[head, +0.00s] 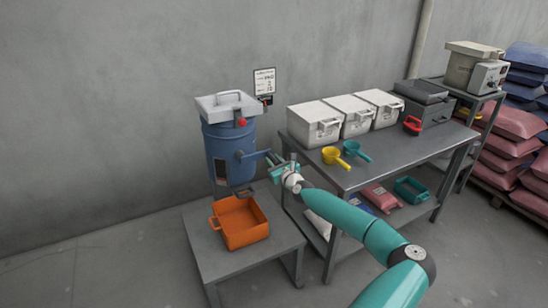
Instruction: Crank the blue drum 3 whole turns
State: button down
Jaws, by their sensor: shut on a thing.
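The blue drum (228,150) stands upright against the back wall, left of the long table. It has a grey lid (229,105) with a handle and a red knob (241,122) at the lid's front. A crank arm (255,155) reaches out from the drum's right side. My gripper (277,167) is at the outer end of this crank and is shut on its handle. The fingers and the gripped part are small and partly hidden, so the exact hold is hard to see. An orange tray (240,239) sits below the drum's outlet on a low grey table (199,236).
The long grey table (383,163) at right holds several white bins (315,134), a yellow scoop (336,155) and a teal scoop (356,150). Its lower shelf carries bags and a teal tray (411,190). Stacked sacks (521,123) fill the far right. Floor at left is clear.

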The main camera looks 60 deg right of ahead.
jog(key=shift+f+m, duration=0.7)
jog(key=c, duration=1.2)
grip_release()
jog(key=shift+o, duration=0.2)
jog(key=shift+s+a, duration=0.15)
jog(key=v, duration=1.3)
jog(key=shift+s, duration=0.2)
jog(key=shift+a, duration=0.1)
